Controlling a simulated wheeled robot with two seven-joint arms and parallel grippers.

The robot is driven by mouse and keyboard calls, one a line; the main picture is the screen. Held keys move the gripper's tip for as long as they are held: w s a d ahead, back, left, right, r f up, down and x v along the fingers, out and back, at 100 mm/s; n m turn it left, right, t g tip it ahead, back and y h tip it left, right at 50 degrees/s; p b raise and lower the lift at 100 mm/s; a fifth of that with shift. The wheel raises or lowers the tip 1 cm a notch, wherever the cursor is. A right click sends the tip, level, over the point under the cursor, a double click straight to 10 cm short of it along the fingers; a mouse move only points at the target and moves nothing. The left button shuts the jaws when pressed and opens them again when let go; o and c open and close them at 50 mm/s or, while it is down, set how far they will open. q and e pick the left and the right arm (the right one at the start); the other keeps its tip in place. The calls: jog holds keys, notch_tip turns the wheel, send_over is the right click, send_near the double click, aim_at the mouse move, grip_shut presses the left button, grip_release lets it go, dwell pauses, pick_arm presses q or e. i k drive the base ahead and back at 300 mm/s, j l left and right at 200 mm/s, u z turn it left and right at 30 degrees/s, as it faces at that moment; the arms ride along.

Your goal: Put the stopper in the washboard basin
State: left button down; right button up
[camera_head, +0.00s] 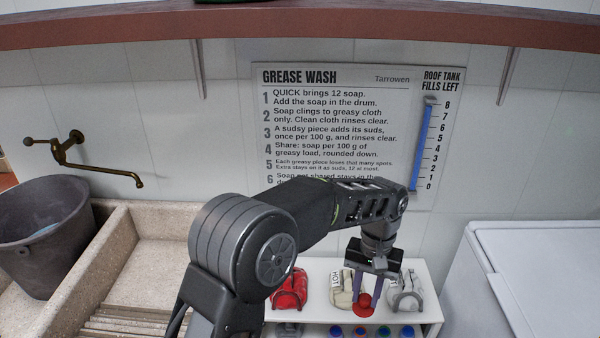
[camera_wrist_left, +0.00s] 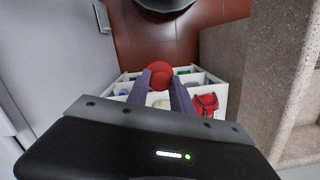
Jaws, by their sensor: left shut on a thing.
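The red stopper (camera_head: 362,311) is held between the fingertips of my left gripper (camera_head: 368,289), in front of the white shelf. In the left wrist view the stopper (camera_wrist_left: 160,70) shows as a rounded red piece between the purple fingers of my left gripper (camera_wrist_left: 159,80). The pale stone washboard basin (camera_head: 160,252) is at the left in the head view, apart from the gripper, with its ribbed part at the bottom. Its stone side (camera_wrist_left: 245,65) is at the right in the left wrist view. The drain is not visible. My right gripper is out of view.
The white shelf (camera_head: 433,312) holds a red bag (camera_head: 290,288), pale bags and several small coloured items. A dark bucket (camera_head: 40,240) stands on the stone at the left, near a brass tap (camera_head: 70,150). A white chest (camera_head: 540,270) is at the right.

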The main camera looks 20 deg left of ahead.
aim_at(156, 279)
jog(key=i+u, duration=0.8)
jog(key=i+l+u, duration=0.2)
jog(key=i+u, duration=0.2)
jog(key=k, duration=0.05)
